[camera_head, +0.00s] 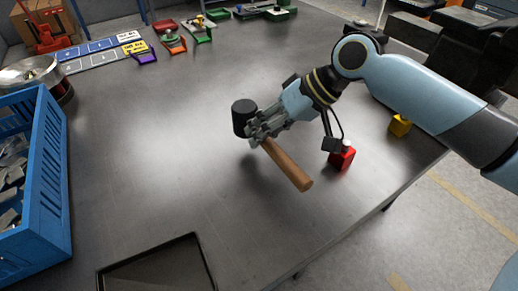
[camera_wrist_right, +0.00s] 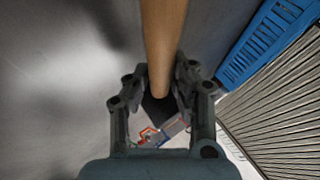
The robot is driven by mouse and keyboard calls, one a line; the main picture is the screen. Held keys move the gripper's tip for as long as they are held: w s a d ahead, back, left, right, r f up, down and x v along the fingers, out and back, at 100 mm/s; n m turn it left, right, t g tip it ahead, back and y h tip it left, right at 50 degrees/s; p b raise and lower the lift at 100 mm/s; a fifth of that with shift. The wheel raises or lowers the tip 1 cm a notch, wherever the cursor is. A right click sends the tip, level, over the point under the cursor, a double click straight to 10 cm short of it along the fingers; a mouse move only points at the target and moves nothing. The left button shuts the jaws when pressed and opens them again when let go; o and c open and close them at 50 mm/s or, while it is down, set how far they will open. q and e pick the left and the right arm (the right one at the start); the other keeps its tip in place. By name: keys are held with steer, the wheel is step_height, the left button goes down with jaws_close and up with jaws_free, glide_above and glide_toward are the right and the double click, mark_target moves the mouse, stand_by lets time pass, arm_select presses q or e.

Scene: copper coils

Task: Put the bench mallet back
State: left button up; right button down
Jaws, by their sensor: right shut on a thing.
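The bench mallet has a black head (camera_head: 243,117) and a wooden handle (camera_head: 288,166). My right gripper (camera_head: 260,132) is shut on the handle close to the head, and the mallet appears held above the table. In the right wrist view the handle (camera_wrist_right: 163,45) runs between the two fingers (camera_wrist_right: 160,95), and the dark head (camera_wrist_right: 158,108) is partly hidden behind them. My left gripper is not in view.
A blue crate (camera_head: 55,185) with metal pieces stands at the left. A dark tray (camera_head: 195,245) lies at the front edge. A red block (camera_head: 342,158) and a yellow block (camera_head: 400,125) sit at the right. Coloured holders (camera_head: 172,42) stand at the back. The table's middle is clear.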

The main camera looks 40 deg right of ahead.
steer(key=shift+w+a+f, duration=0.25)
steer(key=shift+a+f, duration=0.1)
steer(key=shift+f, duration=1.85)
steer(key=c, duration=1.1)
jaws_free()
steer(key=shift+s+f, duration=0.1)
steer(key=shift+f, duration=0.05)
steer(key=shift+c, duration=0.2)
steer(key=p+v, duration=0.1)
steer(key=v, duration=1.1)
steer(key=shift+d, duration=0.1)
